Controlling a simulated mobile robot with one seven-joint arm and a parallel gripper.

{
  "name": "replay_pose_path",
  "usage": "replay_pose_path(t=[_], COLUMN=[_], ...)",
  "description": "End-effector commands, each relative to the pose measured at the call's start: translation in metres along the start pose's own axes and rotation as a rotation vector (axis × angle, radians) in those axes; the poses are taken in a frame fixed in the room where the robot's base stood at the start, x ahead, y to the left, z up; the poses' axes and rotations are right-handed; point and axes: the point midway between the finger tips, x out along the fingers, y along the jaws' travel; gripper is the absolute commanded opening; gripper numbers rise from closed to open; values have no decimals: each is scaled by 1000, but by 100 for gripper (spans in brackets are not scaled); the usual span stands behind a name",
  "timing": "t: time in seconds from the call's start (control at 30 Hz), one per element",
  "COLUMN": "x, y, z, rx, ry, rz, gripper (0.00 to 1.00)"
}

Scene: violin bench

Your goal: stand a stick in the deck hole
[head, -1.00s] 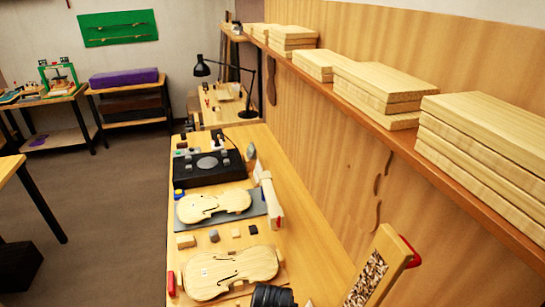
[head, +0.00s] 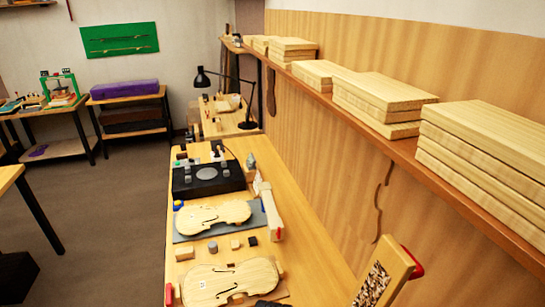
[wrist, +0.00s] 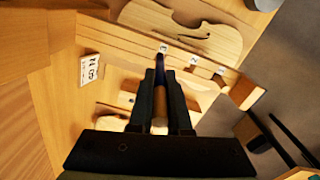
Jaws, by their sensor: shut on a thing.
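My gripper (wrist: 160,85) shows in the wrist view, its two dark fingers shut on a slim stick (wrist: 159,125). A tan part of the stick shows between the fingers. The fingers point toward a stepped wooden piece (wrist: 118,38) bearing several small numbered white labels (wrist: 194,60). I cannot make out the deck hole, and the fingers hide part of the wood there. I cannot tell whether the stick's far end touches anything. In the head view the gripper and stick cannot be made out.
In the wrist view a violin plate (wrist: 215,38) lies beyond the labels, and a white card (wrist: 90,70) is at left. In the head view the bench holds two violin plates (head: 213,215), small blocks and a black box (head: 208,178). Stacked boards (head: 485,140) fill the right shelf.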

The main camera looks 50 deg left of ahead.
Motion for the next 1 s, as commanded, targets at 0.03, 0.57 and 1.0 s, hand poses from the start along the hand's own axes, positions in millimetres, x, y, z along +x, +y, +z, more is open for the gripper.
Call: replay_pose_path(t=[0.03, 0.57, 1.0], x=[2, 16, 27], y=[0, 0, 0], z=[0, 0, 0], rx=[0, 0, 0], ry=[0, 1, 0], rz=[0, 0, 0], gripper=[0, 0, 0])
